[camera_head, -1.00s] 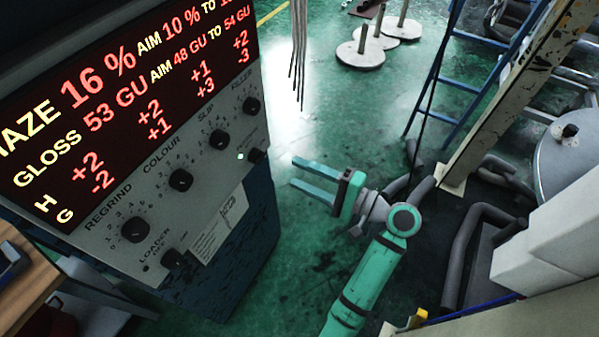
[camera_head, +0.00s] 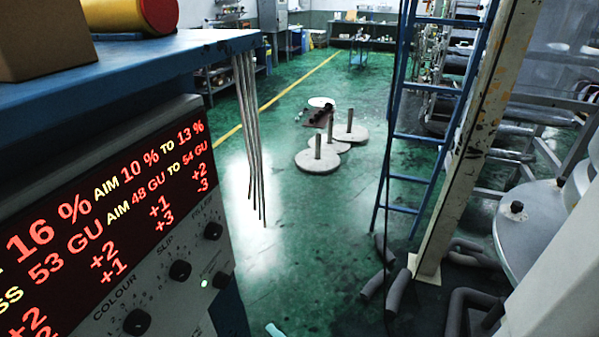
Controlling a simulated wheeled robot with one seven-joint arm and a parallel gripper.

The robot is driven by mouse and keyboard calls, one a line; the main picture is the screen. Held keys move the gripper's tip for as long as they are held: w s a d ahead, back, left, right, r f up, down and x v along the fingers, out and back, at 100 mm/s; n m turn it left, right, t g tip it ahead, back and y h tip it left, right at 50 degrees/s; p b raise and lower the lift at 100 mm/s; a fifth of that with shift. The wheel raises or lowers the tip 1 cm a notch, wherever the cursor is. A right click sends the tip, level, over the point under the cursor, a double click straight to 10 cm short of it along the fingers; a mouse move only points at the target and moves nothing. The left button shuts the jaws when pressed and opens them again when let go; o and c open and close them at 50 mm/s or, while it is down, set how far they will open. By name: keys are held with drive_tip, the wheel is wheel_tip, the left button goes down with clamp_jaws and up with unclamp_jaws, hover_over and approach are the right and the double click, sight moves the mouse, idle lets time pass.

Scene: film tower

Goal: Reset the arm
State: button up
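Only a small teal tip of my gripper (camera_head: 273,330) shows at the bottom edge of the head view. The rest of the gripper and the arm are below the picture, so whether it is open or shut is hidden. The tip is to the right of the control panel (camera_head: 160,262), over the green floor, and looks apart from it. The panel has a red-lit display (camera_head: 105,225), several black knobs and a small green light.
A blue shelf (camera_head: 130,70) juts out above the panel, with thin rods (camera_head: 252,130) hanging from its end. Round grey bases with posts (camera_head: 318,160) stand on the floor. A blue ladder (camera_head: 415,150) and a worn beam (camera_head: 475,140) stand to the right.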

drive_tip(key=s+d+f+n+h, duration=0.1)
drive_tip(key=s+d+f+h, duration=0.15)
drive_tip(key=s, duration=0.25)
drive_tip(key=s+d+f+n+t+h, duration=0.1)
drive_tip(key=s+f+h, duration=0.15)
drive_tip(key=s, duration=0.35)
drive_tip(key=s+d+f+n+h, duration=0.1)
drive_tip(key=s+d+f+h, duration=0.15)
drive_tip(key=s, duration=0.25)
drive_tip(key=s+r+n+t+h, duration=0.1)
drive_tip(key=s+r+n+t, duration=0.2)
drive_tip(key=s+r+n, duration=0.4)
drive_tip(key=s+r, duration=0.5)
drive_tip(key=r, duration=0.1)
drive_tip(key=shift+s+n+h, duration=0.3)
drive_tip(key=shift+s+h, duration=0.05)
drive_tip(key=shift+s, duration=0.05)
drive_tip(key=shift+a, duration=0.1)
drive_tip(key=c, duration=0.4)
drive_tip(key=shift+c, duration=0.3)
